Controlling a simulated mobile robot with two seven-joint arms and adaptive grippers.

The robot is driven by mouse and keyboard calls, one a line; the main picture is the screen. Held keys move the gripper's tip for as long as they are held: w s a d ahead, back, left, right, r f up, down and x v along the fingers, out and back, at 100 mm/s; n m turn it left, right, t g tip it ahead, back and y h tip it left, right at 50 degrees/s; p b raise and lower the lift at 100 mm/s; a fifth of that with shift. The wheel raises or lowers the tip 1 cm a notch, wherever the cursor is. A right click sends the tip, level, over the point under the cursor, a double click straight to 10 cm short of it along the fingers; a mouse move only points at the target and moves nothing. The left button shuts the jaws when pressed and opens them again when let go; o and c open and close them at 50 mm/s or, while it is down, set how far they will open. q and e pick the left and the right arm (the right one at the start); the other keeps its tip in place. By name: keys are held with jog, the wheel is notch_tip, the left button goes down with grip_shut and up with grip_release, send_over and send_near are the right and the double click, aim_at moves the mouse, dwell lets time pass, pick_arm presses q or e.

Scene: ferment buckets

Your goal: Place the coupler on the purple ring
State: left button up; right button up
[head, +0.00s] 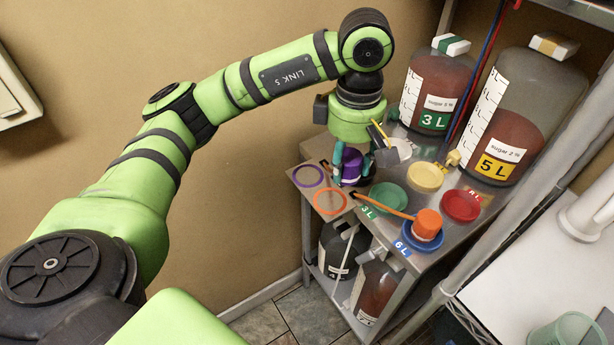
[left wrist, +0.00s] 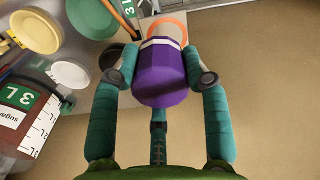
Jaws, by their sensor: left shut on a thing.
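The purple coupler (head: 351,163) is between the teal fingers of my left gripper (head: 350,173), which is shut on it. The left wrist view shows the coupler (left wrist: 162,82) close up, with a finger on each side. The purple ring (head: 307,176) is a flat outline at the left end of the metal shelf top, left of the coupler and apart from it. I cannot make out the purple ring in the left wrist view. Whether the coupler touches the shelf top is unclear. My right gripper is not in view.
An orange ring (head: 330,201) lies just in front of the purple ring. Green (head: 388,197), yellow (head: 425,177) and red (head: 461,206) lids sit to the right. An orange coupler (head: 428,223) stands on a blue lid. The 3 L (head: 436,90) and 5 L (head: 515,120) jugs stand behind.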

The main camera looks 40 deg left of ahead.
pick_arm(q)
jog(key=shift+w+a+r+n, duration=0.1)
jog(key=shift+w+r+n, duration=0.1)
jog(key=shift+n, duration=0.4)
jog(key=shift+w+a+r+n, duration=0.1)
jog(key=shift+r+n, duration=0.05)
jog(key=shift+n, duration=0.45)
jog(key=shift+w+a+f, duration=0.1)
jog(key=shift+a+f, duration=0.05)
jog(key=shift+a, duration=0.05)
jog(key=w+a+f, duration=0.1)
jog(key=a+f, duration=0.1)
jog(key=a, duration=0.1)
jog(key=w+a+f+p, duration=0.1)
jog(key=a+f, duration=0.1)
jog(key=a, duration=0.2)
jog(key=w+a+f+p, duration=0.1)
jog(key=a+f, duration=0.1)
jog(key=a, duration=0.1)
jog(key=shift+w+a+f, duration=0.1)
jog(key=shift+a, duration=0.05)
jog(key=shift+a+f, duration=0.15)
notch_tip(320, 180, down, 3)
jog(key=shift+f+p, duration=0.1)
jog(key=shift+p, duration=0.9)
jog(key=shift+f, duration=0.4)
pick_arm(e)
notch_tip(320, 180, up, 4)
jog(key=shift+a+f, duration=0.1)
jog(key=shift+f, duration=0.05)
